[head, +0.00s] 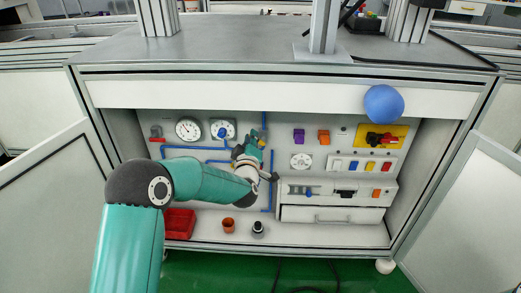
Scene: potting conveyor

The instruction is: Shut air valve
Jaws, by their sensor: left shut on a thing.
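My left arm comes in from the left and reaches into the open cabinet. Its gripper (255,141) is at the back panel, in front of the blue air pipe (264,121). The gripper is shut on the air valve on this pipe. Only a small yellow part (262,143) shows at the fingertips, and the rest of the valve is hidden behind the gripper. I cannot tell the handle's angle. My right gripper is not in view.
Left of the gripper are a round gauge (188,129) and a second dial with a blue knob (222,130). Purple (299,136) and orange (323,137) blocks and a yellow switch plate (399,131) are to the right. A red bin (179,224) and small pots stand below.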

